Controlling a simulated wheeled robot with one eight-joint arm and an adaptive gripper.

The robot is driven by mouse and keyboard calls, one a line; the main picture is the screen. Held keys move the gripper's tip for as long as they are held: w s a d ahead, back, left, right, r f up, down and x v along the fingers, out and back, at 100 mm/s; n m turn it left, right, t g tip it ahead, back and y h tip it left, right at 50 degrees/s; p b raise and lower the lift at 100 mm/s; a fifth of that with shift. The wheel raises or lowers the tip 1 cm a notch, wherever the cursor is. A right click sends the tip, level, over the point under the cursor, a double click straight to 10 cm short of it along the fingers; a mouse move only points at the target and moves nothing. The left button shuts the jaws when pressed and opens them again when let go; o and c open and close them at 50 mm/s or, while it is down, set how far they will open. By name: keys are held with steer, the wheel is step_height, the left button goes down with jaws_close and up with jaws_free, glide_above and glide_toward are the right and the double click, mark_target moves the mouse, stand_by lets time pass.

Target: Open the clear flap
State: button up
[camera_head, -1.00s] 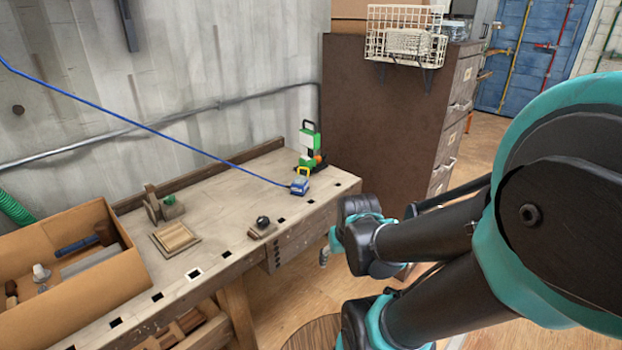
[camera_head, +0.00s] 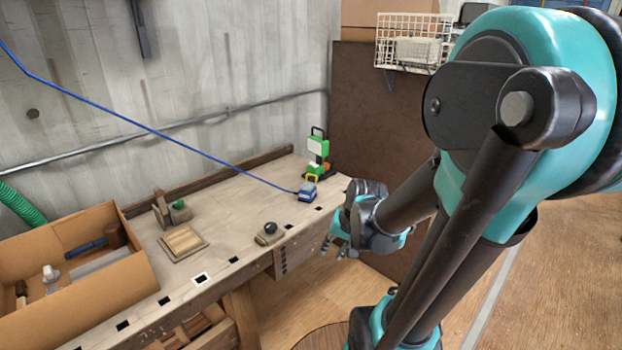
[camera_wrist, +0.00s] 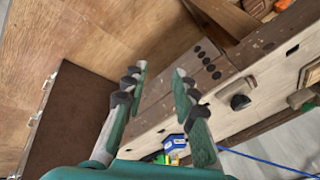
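I cannot make out a clear flap in either view. My gripper (camera_head: 337,248) hangs just off the right front corner of the wooden workbench (camera_head: 225,252) in the head view. In the wrist view my gripper (camera_wrist: 160,72) has its two fingers spread apart, with nothing between them. The bench's front edge and its row of dark holes show behind and to the right of the fingers.
On the bench are a green-and-white device (camera_head: 317,150), a blue cabled item (camera_head: 307,192), a dark-knobbed block (camera_head: 269,234), a square wooden plate (camera_head: 183,243) and a cardboard box (camera_head: 120,287). A brown cabinet (camera_head: 365,125) stands behind my arm. Wooden floor (camera_head: 560,290) is clear at right.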

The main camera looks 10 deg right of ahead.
steer(key=w+a+r+m+y, duration=0.15)
steer(key=w+m+y, duration=0.25)
steer(key=w+m, duration=0.55)
steer(key=m+t+y, duration=0.5)
steer(key=m+y, duration=0.4)
steer(key=m, duration=0.4)
glide_toward(312, 175)
steer(key=x, duration=1)
steer(key=shift+w+f, duration=0.15)
steer(key=shift+w, duration=0.1)
steer(key=shift+c, duration=0.3)
jaws_close()
